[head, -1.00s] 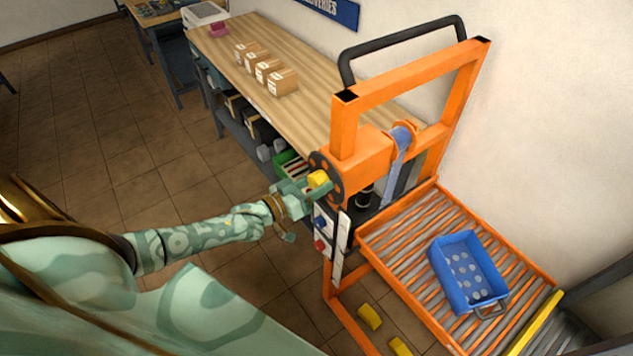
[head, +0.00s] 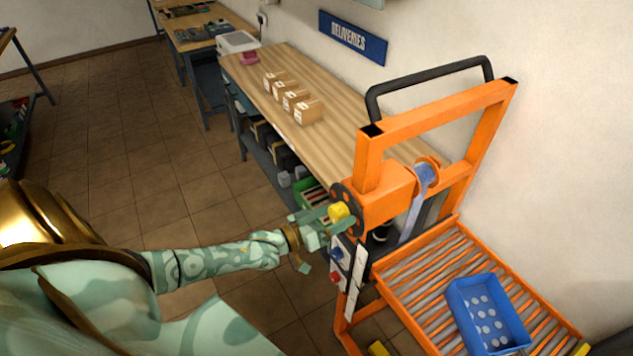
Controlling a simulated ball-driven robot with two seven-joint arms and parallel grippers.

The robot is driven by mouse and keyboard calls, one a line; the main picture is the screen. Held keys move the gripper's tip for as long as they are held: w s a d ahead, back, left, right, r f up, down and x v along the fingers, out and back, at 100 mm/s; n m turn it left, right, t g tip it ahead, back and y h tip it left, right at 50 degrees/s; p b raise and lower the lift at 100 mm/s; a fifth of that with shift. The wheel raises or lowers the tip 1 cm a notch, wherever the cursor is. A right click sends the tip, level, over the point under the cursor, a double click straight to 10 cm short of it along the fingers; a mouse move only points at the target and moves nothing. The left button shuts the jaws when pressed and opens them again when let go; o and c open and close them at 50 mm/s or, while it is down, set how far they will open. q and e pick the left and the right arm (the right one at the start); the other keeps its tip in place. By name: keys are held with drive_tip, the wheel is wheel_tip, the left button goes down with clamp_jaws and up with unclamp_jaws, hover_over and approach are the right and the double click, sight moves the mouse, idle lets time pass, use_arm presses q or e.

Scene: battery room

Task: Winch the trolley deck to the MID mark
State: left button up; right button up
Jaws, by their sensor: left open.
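The orange trolley (head: 368,172) stands at the right with its roller deck (head: 440,272) low on the mast. A blue strap (head: 417,200) runs down from the winch drum. The winch wheel (head: 345,197) is dark, with a yellow knob (head: 339,212) on its left side. My left gripper (head: 330,218) is open, its fingers at the yellow knob; whether they touch it is unclear. A white plate with a blue and a red button (head: 336,277) hangs on the mast below. I cannot make out the MID mark. My right gripper is not in view.
A wooden bench (head: 330,140) with several small cartons (head: 300,105) stands behind the trolley along the wall. Tiled floor (head: 130,150) at the left is clear.

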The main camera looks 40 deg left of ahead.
use_arm(q)
drive_tip(key=v, duration=1.5)
drive_tip(key=shift+s+a, duration=0.2)
drive_tip(key=shift+s, duration=0.15)
idle(0.3)
